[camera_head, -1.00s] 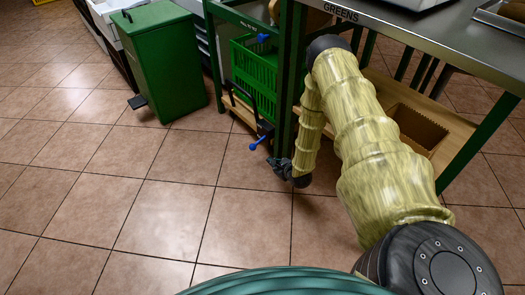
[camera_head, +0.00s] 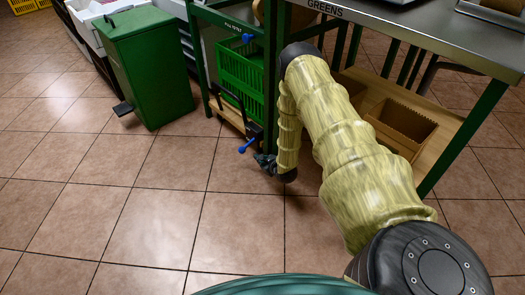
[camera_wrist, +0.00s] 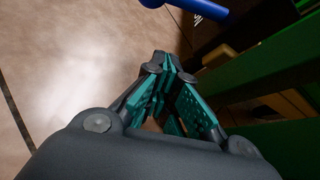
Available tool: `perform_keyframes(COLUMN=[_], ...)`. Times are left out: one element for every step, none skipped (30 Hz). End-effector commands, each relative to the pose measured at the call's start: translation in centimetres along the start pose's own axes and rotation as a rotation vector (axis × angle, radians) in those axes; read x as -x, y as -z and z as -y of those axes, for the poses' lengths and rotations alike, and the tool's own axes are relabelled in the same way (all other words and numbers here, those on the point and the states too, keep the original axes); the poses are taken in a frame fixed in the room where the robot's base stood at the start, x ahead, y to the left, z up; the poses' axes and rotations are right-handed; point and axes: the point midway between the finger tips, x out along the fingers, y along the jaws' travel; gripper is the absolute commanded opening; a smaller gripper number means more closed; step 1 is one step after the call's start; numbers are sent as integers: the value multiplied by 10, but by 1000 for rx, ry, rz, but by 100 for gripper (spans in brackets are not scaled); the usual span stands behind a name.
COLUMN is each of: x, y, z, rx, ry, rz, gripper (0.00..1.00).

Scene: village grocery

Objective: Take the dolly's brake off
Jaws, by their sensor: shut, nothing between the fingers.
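The dolly (camera_head: 229,113) is a low wooden-edged base under stacked green crates (camera_head: 243,72), beside the steel-topped counter. A lever with a blue handle (camera_head: 248,146) sticks out low at its front corner. The blue handle also shows at the top of the wrist view (camera_wrist: 205,8), beyond my fingertips. My gripper (camera_head: 263,160) is low near the floor, just below and right of the blue handle. In the wrist view its teal fingers (camera_wrist: 173,66) are shut with nothing between them, and they look apart from the handle. The arm hides part of the area behind it.
A green pedal bin (camera_head: 150,65) stands left of the crates. The counter (camera_head: 420,30) with green legs and a wooden lower shelf (camera_head: 440,155) holding an open box (camera_head: 402,125) is at right. Another blue knob (camera_head: 247,38) sits higher up. The tiled floor at left is clear.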

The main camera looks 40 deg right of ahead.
Motion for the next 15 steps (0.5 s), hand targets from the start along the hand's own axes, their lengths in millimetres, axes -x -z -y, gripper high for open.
perform_keyframes(x=[-10,-15,-20,-24,-28,-32,-36,-40,-44,-47,-51,-52,-50,-49,-48], y=[2,3,2,2,2,2,2,2,2,2,2,-1,-5,-7,-9], z=[-2,-2,-1,-2,-2,-1,-1,-1,-2,-1,-1,-1,-1,-2,-2], rx=[4,4,4,4,4,3,3,3,4,3,3,3,2,2,2], ry=[-2,-1,-1,-1,-1,-1,0,-1,-1,-1,-1,-1,-2,-2,-2], rz=[2,2,2,1,1,1,2,2,2,2,2,2,2,1,1], gripper=[0,0,0,0,0,0,0,0,0,0,0,0,0,0,0])
